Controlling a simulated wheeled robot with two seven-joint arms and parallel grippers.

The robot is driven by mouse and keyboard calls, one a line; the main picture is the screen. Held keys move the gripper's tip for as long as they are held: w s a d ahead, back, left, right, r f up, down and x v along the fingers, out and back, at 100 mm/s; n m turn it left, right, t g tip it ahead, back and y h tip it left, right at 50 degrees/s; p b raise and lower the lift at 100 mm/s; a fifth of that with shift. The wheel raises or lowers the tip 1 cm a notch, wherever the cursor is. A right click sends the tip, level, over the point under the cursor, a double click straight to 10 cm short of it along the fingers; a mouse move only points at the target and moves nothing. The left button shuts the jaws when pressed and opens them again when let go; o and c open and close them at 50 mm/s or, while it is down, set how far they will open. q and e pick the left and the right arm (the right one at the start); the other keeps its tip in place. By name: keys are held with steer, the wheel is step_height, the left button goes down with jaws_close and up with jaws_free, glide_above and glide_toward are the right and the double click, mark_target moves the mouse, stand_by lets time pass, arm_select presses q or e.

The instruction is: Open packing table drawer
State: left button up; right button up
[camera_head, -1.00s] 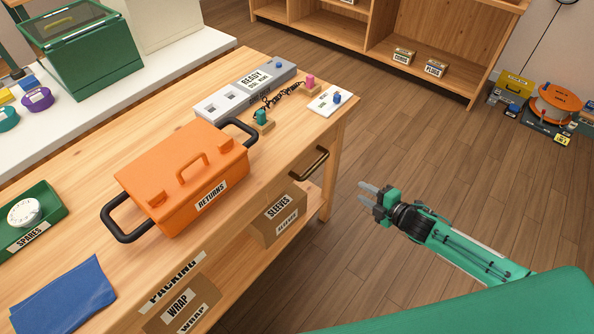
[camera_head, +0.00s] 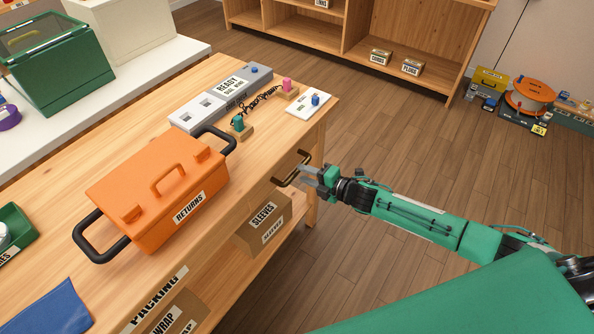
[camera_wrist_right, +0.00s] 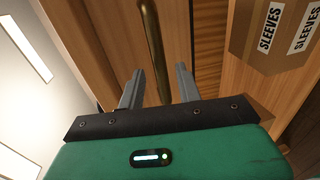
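The packing table (camera_head: 215,80) is light wood. Its drawer has a dark brass bar handle (camera_head: 284,180) on the front, near the table's right end. The drawer front appears flush with the table. My right gripper (camera_head: 302,173) is open at the handle, coming from the right. In the right wrist view the handle (camera_wrist_right: 151,40) runs down to between the two spread grey fingers (camera_wrist_right: 158,85). I cannot tell whether either finger touches it. My left gripper is not in view.
An orange RETURNS case (camera_head: 160,190) with black side handles stands on the tabletop. A SLEEVES carton (camera_head: 262,222) sits on the lower shelf, below and left of the handle. The wooden floor (camera_head: 400,130) right of the table is clear apart from my arm.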

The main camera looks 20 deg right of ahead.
mark_target(299, 172)
steer(key=shift+x, duration=1.9)
jaws_close()
